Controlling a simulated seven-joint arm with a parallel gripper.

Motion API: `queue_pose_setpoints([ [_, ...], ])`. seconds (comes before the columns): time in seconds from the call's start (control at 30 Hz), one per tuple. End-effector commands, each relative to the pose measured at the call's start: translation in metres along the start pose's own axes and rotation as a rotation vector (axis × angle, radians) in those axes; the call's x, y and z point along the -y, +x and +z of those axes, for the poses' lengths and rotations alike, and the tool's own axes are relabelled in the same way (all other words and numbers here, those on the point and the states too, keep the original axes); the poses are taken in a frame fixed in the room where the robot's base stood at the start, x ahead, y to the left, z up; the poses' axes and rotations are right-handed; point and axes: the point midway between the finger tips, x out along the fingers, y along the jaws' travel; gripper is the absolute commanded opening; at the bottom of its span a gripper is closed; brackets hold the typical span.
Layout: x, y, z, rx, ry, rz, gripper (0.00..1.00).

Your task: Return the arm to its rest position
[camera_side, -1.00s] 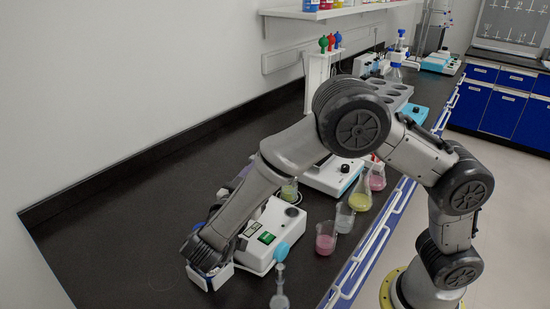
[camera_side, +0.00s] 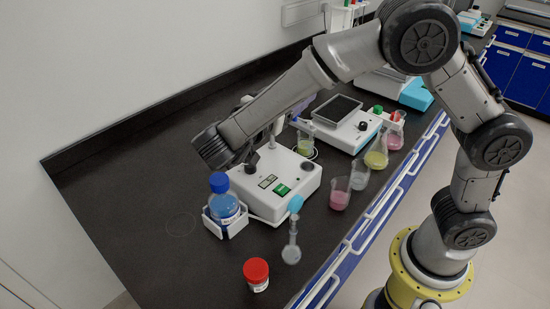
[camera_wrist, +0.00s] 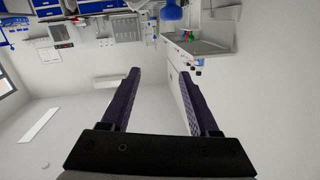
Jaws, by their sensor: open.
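My gripper (camera_wrist: 160,75) shows in the wrist view with its two dark fingers wide apart and nothing between them. In the side view my arm is bent over the bench, with its far end above the white device (camera_side: 278,185); the fingers cannot be made out clearly there. A blue-capped bottle of blue liquid (camera_side: 223,205) stands upright in a small white holder (camera_side: 237,226) at the front left of the device, apart from my arm in the picture.
A red-capped jar (camera_side: 257,275) and a clear flask (camera_side: 291,250) stand in front. The black bench (camera_side: 140,190) is clear at the left.

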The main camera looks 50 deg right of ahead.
Motion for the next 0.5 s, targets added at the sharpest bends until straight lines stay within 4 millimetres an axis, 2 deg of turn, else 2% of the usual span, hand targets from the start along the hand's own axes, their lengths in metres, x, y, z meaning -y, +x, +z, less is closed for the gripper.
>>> queue_pose_setpoints([
  [0.03,0.004,0.026,-0.029,0.024,0.078,-0.01,0.61],
  [0.1,0.015,0.057,-0.061,0.06,0.186,-0.088,0.61],
  [0.23,0.038,0.096,-0.119,0.116,0.365,-0.322,0.61],
  [0.37,0.051,0.105,-0.168,0.151,0.456,-0.577,0.61],
  [0.5,0.053,0.091,-0.204,0.182,0.462,-0.848,0.61],
])
